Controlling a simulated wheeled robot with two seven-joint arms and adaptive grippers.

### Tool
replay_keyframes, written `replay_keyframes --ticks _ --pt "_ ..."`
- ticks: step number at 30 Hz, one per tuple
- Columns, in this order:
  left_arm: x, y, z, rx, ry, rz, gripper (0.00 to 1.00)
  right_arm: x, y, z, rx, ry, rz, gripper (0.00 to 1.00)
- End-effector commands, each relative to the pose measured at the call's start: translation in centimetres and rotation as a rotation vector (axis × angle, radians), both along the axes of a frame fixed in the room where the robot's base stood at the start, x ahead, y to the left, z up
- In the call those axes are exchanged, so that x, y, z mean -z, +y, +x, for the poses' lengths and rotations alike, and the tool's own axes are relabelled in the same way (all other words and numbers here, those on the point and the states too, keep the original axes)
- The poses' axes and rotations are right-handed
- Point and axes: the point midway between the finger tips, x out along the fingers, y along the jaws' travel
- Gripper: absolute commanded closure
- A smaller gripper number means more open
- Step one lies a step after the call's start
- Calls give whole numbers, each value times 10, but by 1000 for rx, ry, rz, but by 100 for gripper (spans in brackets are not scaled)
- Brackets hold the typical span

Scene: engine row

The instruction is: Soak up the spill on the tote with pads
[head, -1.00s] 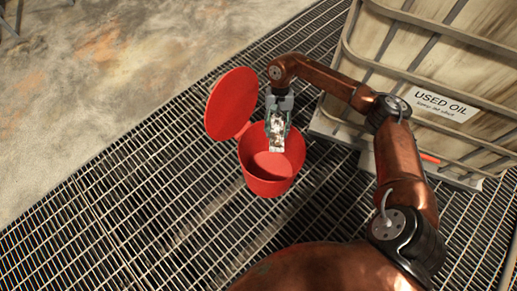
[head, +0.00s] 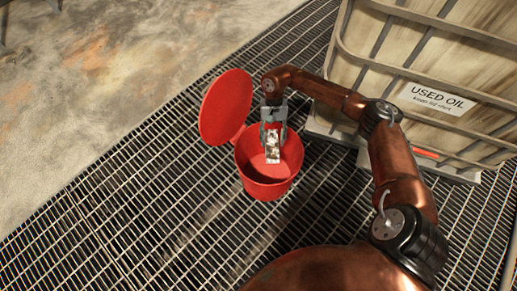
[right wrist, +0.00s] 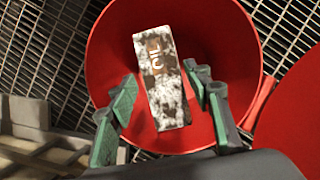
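A white pad (head: 272,150) with dark blotches and a brown mark is at the mouth of the red bin (head: 265,188). In the right wrist view the pad (right wrist: 160,85) lies just beyond and between my right fingertips, with a gap on each side. My right gripper (head: 273,130) is open above the bin; its green-lined fingers (right wrist: 163,85) stand apart in the right wrist view. I cannot tell whether the pad touches the bin. My left gripper is not in view. No tote with a spill can be made out for sure.
The bin's round red lid (head: 226,107) stands open on its left. A caged tank labelled USED OIL (head: 440,98) stands at the right behind my arm. Metal grating (head: 150,200) surrounds the bin, with bare concrete (head: 110,90) at upper left.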

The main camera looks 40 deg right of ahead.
Motion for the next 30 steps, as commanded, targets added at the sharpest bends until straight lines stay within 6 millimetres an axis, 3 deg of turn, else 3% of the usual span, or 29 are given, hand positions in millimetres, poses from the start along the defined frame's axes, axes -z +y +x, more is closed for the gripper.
replay_keyframes --ticks 5,17,30 --pt "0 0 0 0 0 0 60 0 0 0 0 0 0 40" --pt "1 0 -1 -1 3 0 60 -8 -3 3 0 -1 -2 40" --pt "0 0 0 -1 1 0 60 -87 -22 27 -1 -2 0 40"
